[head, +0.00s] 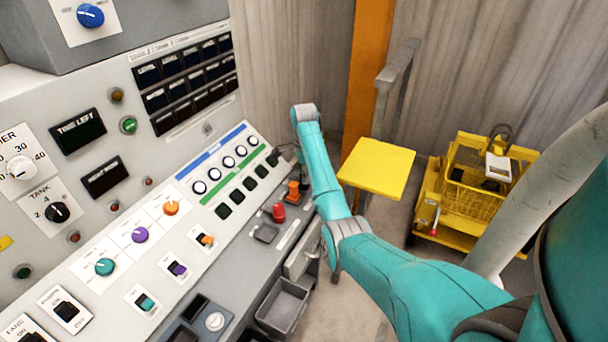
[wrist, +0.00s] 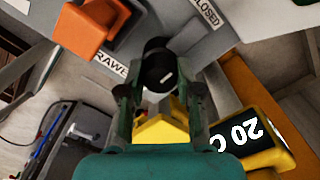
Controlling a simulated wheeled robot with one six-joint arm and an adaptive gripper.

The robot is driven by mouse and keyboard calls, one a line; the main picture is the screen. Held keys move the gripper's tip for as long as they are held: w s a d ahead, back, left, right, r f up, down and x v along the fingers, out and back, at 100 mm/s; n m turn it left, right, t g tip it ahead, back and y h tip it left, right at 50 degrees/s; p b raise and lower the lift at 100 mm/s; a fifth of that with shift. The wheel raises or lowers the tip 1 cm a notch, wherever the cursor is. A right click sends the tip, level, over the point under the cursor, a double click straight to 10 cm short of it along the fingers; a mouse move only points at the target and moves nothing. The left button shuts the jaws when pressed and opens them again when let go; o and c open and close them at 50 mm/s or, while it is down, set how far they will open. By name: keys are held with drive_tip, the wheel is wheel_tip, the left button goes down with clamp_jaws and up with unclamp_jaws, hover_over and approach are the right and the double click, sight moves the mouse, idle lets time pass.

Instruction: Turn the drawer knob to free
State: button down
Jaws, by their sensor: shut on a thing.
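In the wrist view, a black round knob (wrist: 158,62) with a short white mark on its face stands out from a grey panel. A partly hidden label starting "DRAWE" lies to its left, and a "CLOSED" label (wrist: 207,12) lies to its upper right. My gripper (wrist: 160,84) has one finger on each side of the knob and is shut on it. In the head view, my gripper (head: 286,152) is at the console's far right end, small and partly hidden by my arm. The knob cannot be made out there.
An orange switch (wrist: 88,28) sits close to the knob; it also shows in the head view (head: 294,190). A red button (head: 278,212) is nearer. A yellow platform (head: 377,168) and a yellow cart (head: 470,200) stand right of the console. A grey bin (head: 283,305) is below its front.

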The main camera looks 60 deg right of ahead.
drive_tip(key=n, duration=0.4)
drive_tip(key=shift+n, duration=0.4)
drive_tip(key=n, duration=0.9)
drive_tip(key=shift+n, duration=1.9)
drive_tip(key=c, duration=0.8)
unclamp_jaws()
drive_tip(key=shift+o, duration=0.2)
